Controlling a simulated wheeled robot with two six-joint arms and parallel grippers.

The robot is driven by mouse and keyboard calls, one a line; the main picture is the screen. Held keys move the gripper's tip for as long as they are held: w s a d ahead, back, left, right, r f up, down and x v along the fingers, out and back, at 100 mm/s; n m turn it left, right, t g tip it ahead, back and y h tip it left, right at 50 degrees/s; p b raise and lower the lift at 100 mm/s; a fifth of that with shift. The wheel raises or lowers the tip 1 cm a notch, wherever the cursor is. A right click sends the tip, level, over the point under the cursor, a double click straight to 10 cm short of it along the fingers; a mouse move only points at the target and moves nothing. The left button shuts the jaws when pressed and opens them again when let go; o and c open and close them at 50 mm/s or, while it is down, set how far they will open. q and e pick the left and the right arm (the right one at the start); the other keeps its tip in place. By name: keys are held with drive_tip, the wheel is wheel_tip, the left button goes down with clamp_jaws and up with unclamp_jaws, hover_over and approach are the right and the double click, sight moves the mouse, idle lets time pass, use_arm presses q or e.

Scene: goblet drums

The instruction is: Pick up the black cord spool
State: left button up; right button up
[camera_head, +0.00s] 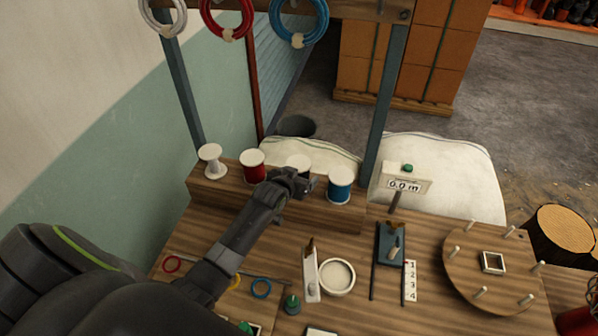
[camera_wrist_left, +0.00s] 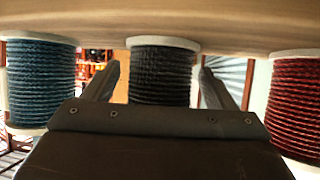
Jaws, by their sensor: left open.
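The black cord spool (camera_head: 298,161) stands on the wooden shelf, with its white top flange showing in the head view and most of its body hidden behind my gripper. It also shows in the left wrist view (camera_wrist_left: 160,76), wound with black cord. My left gripper (camera_head: 294,181) is open at the near side of the spool. In the left wrist view its fingers (camera_wrist_left: 159,70) point toward the spool, one on either side of it. I cannot tell whether they touch it. My right gripper is not in view.
On the same shelf (camera_head: 225,188) stand an empty white spool (camera_head: 212,160), a red spool (camera_head: 253,167) close left, and a blue spool (camera_head: 340,186) close right. A meter display (camera_head: 404,184) stands further right. A round peg board (camera_head: 490,268) lies on the bench.

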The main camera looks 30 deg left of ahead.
use_arm(q)
drive_tip(key=shift+w+f, duration=0.1)
drive_tip(key=shift+w, duration=0.15)
drive_tip(key=c, duration=1.2)
drive_tip(key=shift+o, duration=0.2)
